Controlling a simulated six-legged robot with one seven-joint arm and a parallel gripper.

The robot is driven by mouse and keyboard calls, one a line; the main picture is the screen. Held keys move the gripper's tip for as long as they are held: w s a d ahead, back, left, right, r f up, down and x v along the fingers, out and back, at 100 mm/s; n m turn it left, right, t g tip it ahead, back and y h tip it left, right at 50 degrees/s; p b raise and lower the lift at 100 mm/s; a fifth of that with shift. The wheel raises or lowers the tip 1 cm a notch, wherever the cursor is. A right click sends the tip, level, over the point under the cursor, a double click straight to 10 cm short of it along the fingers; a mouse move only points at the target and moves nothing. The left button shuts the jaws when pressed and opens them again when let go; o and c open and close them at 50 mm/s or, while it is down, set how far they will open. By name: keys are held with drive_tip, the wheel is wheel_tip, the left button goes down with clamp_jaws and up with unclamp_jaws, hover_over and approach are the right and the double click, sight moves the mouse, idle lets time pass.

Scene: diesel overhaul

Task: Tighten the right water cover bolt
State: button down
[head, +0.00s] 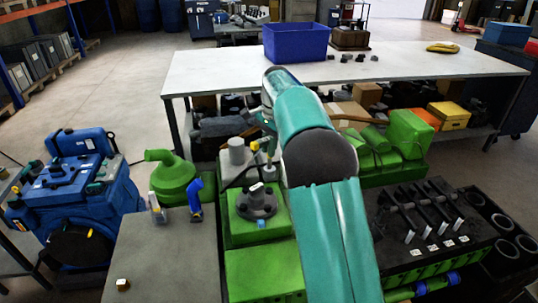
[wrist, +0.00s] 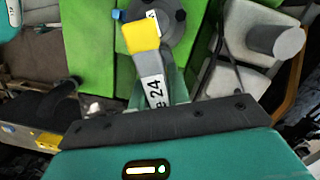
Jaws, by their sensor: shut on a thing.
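My gripper (head: 264,128) is shut on a tool with a yellow end and a label reading 24; the tool (wrist: 152,70) fills the middle of the wrist view. In the head view only a small yellow part of it shows, above the green engine part. A dark grey round cover (head: 257,203) sits on the green block (head: 262,275), below and in front of my gripper. The cover also shows at the top of the wrist view (wrist: 181,24), behind the tool's yellow end. I cannot tell whether the tool touches a bolt. The right bolt is not clearly visible.
A black engine part (head: 425,225) stands at right. A white table (head: 400,65) with a blue bin (head: 296,41) stands behind.

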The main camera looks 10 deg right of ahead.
wheel_tip(320, 180, up, 2)
drive_tip(key=shift+r, duration=0.1)
drive_tip(key=shift+s, duration=0.1)
drive_tip(key=s, duration=0.6)
drive_tip(key=shift+s, duration=0.4)
